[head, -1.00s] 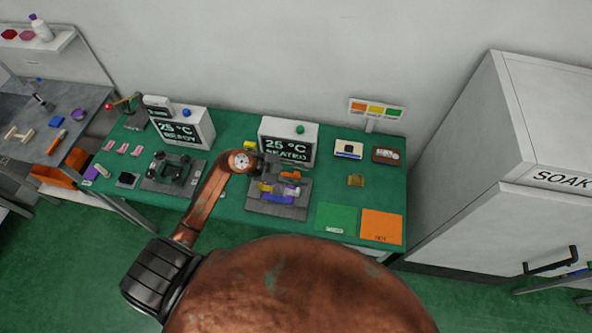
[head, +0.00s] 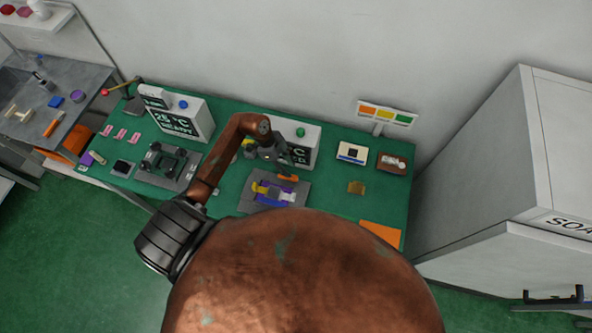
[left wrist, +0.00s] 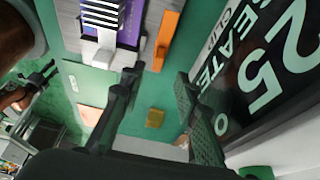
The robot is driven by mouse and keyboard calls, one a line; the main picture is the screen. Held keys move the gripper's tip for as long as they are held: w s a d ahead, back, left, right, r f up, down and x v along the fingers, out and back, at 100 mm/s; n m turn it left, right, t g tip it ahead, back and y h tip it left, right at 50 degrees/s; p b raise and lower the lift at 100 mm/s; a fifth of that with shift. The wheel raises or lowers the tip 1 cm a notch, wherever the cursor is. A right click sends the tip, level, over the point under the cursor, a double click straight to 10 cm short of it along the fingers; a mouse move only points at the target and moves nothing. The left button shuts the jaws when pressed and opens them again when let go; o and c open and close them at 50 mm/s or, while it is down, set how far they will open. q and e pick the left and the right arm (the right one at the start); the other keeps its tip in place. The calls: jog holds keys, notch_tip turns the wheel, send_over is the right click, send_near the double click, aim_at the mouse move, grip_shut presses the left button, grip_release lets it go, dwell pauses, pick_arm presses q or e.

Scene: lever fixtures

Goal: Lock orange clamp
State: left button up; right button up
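The orange clamp (head: 288,178) is a small bar at the back right of the grey fixture (head: 254,200) on the green bench. In the left wrist view it is a long orange bar (left wrist: 167,40) beside a purple part (left wrist: 130,20). The purple part also shows in the fixture in the head view (head: 264,199), with a yellow piece at its left. My left gripper (head: 287,160) is just behind the clamp, in front of the display box. In the left wrist view its two fingers (left wrist: 158,80) are apart with nothing between them. My right gripper (left wrist: 42,80) shows small at the left there; its opening is unclear.
The display box (head: 308,140) stands close behind the left gripper and is partly hidden by it. A second fixture (head: 165,165) and a box reading 25 °C READY (head: 180,118) stand to the left. A small brass-coloured block (head: 356,188) lies on the bench to the right.

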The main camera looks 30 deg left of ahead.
aim_at(293, 176)
pick_arm(q)
jog(key=x, duration=0.5)
jog(key=shift+s, duration=0.15)
jog(key=shift+d+f, duration=0.1)
jog(key=shift+f, duration=0.25)
jog(key=shift+d+f, duration=0.1)
jog(key=shift+f, duration=0.05)
jog(key=c, duration=0.8)
pick_arm(e)
jog(key=shift+s+r, duration=0.25)
jog(key=shift+s, duration=0.95)
jog(key=shift+w, duration=0.3)
